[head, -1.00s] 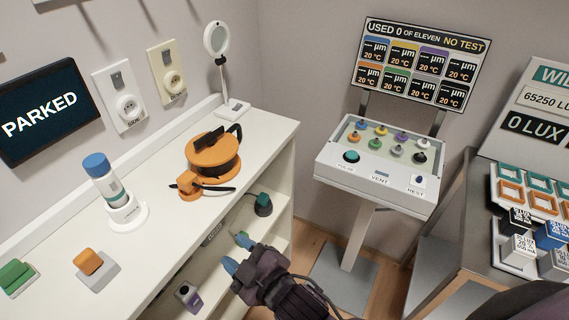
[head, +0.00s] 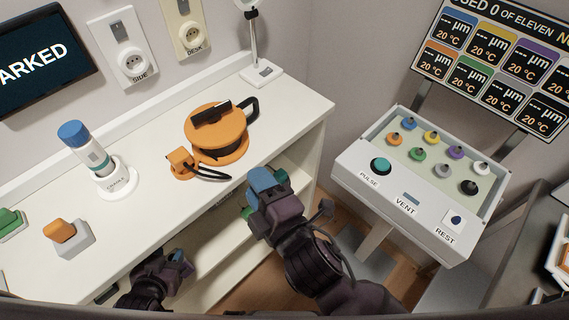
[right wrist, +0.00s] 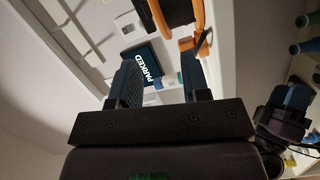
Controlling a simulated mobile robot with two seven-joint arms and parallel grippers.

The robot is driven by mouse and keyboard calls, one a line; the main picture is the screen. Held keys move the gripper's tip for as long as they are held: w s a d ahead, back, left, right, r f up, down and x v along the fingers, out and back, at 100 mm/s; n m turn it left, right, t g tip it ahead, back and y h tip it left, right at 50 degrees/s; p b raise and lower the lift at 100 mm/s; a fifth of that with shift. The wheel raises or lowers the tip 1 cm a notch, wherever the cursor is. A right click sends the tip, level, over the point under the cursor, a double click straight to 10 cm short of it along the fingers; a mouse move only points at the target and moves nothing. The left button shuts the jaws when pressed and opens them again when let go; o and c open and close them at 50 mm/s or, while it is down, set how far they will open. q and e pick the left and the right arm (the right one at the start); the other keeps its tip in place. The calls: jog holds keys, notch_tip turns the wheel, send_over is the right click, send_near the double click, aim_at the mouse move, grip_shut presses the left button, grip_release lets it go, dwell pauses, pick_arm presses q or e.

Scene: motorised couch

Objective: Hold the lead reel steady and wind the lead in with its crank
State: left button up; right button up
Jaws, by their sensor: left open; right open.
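The orange lead reel (head: 229,140) sits on the white counter with a black bar (head: 211,112) across its top and a black loop handle (head: 249,107) at its right. A black lead runs from it beside an orange block (head: 181,165). My right gripper (head: 258,190) is open and empty at the counter's front edge, in front of the reel and apart from it. The right wrist view shows its two spread fingers (right wrist: 160,78), with orange parts of the reel (right wrist: 198,18) beyond. My left gripper (head: 178,262) is open and empty, low before the shelf front.
A blue-capped bottle (head: 87,150) in a white cradle stands left of the reel, and an orange-topped block (head: 62,232) further left. A lamp base (head: 261,72) is behind. A button console (head: 400,180) stands right.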

aim_at(231, 143)
pick_arm(q)
jog(key=shift+w+d, duration=0.1)
jog(key=shift+w, duration=0.05)
pick_arm(e)
jog(key=w+a, duration=0.1)
jog(key=w, duration=0.2)
jog(key=w+a+n, duration=0.1)
jog(key=w+a, duration=0.1)
jog(key=w, duration=0.1)
jog(key=w+a+n, duration=0.1)
jog(key=w+a, duration=0.1)
jog(key=w, duration=0.1)
jog(key=shift+w+a, duration=0.15)
jog(key=shift+a, duration=0.1)
jog(key=shift+r, duration=0.1)
grip_shut()
jog(key=shift+c, duration=1.2)
grip_release()
pick_arm(q)
jog(key=shift+s+f, duration=0.2)
jog(key=shift+s, duration=0.1)
jog(key=shift+w, duration=0.2)
jog(key=shift+r, duration=0.1)
pick_arm(e)
grip_shut()
